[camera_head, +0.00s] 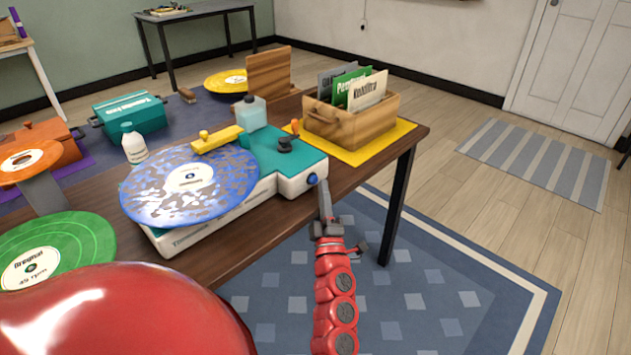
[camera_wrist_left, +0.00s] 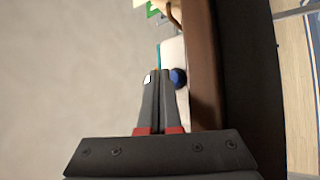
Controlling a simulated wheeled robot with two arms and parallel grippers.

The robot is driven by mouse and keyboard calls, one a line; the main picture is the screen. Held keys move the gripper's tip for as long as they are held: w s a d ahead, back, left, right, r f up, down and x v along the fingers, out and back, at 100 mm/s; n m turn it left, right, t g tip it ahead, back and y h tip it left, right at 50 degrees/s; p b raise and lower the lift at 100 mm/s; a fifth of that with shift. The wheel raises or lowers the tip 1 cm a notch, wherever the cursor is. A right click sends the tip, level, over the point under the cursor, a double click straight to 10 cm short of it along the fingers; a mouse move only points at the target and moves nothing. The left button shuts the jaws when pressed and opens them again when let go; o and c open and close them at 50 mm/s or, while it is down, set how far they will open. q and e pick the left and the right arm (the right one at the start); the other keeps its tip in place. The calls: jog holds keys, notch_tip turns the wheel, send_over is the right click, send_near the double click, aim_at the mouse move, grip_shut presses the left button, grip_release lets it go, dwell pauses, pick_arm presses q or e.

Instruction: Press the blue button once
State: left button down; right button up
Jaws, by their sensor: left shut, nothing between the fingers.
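The blue button (camera_head: 312,179) is on the front right corner of the white and teal record player (camera_head: 297,184), facing the table's edge. My left gripper (camera_head: 323,184) is shut and empty, with its fingertips just right of the button in the head view. In the left wrist view the blue button (camera_wrist_left: 178,77) shows beside the right side of the shut fingertips (camera_wrist_left: 159,75). I cannot tell whether they touch it. My right gripper is not in view.
A blue speckled record (camera_head: 190,185) lies on the player. A wooden crate (camera_head: 352,128) with record sleeves stands on a yellow mat (camera_head: 397,137) behind. A white bottle (camera_head: 134,146) and a green record (camera_head: 55,247) are to the left.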

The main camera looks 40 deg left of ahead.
pick_arm(q)
jog(key=shift+a, duration=0.25)
jog(key=shift+a, duration=0.55)
dwell(0.6)
jog(key=shift+w+d, duration=0.1)
jog(key=shift+d, duration=0.9)
jog(key=shift+s+d+p, duration=0.15)
jog(key=shift+d+p, duration=0.2)
jog(key=shift+d, duration=0.9)
jog(key=shift+s+d+p, duration=0.15)
jog(key=shift+d+p, duration=0.2)
jog(key=shift+d, duration=0.85)
